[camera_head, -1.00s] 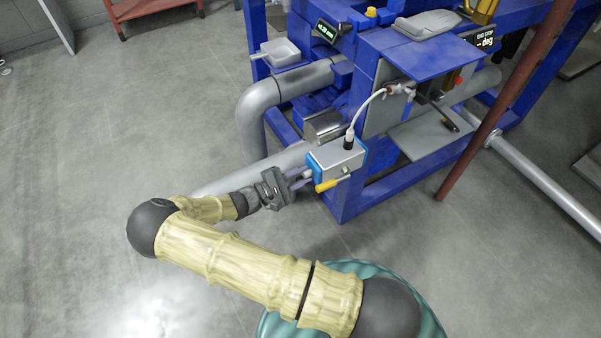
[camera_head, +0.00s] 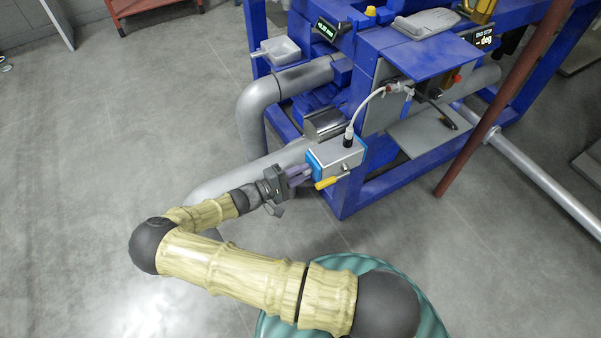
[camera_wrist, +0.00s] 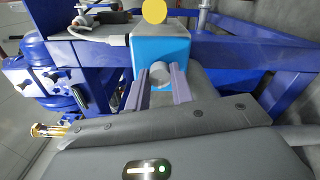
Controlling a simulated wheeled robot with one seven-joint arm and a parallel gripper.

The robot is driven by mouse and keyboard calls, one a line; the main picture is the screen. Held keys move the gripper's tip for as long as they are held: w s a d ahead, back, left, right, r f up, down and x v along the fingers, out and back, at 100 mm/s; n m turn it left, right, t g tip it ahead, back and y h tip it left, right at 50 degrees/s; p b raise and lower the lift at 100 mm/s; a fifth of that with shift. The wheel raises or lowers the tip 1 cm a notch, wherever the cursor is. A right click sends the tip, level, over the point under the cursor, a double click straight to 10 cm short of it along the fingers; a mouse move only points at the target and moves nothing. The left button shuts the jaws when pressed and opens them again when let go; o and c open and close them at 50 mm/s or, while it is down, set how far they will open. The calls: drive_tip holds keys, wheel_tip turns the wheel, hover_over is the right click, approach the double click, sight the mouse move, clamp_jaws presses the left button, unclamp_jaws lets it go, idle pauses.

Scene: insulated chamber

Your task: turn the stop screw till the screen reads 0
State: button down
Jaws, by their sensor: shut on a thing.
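In the wrist view the two purple-grey fingers of my gripper (camera_wrist: 160,88) sit on either side of a pale grey round screw head (camera_wrist: 160,74), on the near face of a blue and silver box. I take it to be the stop screw. My gripper (camera_head: 300,173) is shut on it; in the head view the fingers hide the screw. The box (camera_head: 336,156) has a white cable on top and a yellow handle at its lower front. An END STOP screen (camera_head: 484,38) shows dashes and "deg". A smaller green-lit screen (camera_head: 326,29) is too small to read surely.
The blue machine frame (camera_head: 352,200) stands around the box. A thick grey pipe (camera_head: 255,115) bends down to its left. The yellow handle (camera_head: 328,183) juts out close to my fingers. A red-brown post (camera_head: 490,115) slants on the right. Open grey floor lies left.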

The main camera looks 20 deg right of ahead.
drive_tip(key=c, duration=1.2)
unclamp_jaws()
drive_tip(key=v, duration=1.7)
drive_tip(key=shift+a+p, duration=0.25)
drive_tip(key=shift+p, duration=0.15)
drive_tip(key=shift+s+d, duration=0.1)
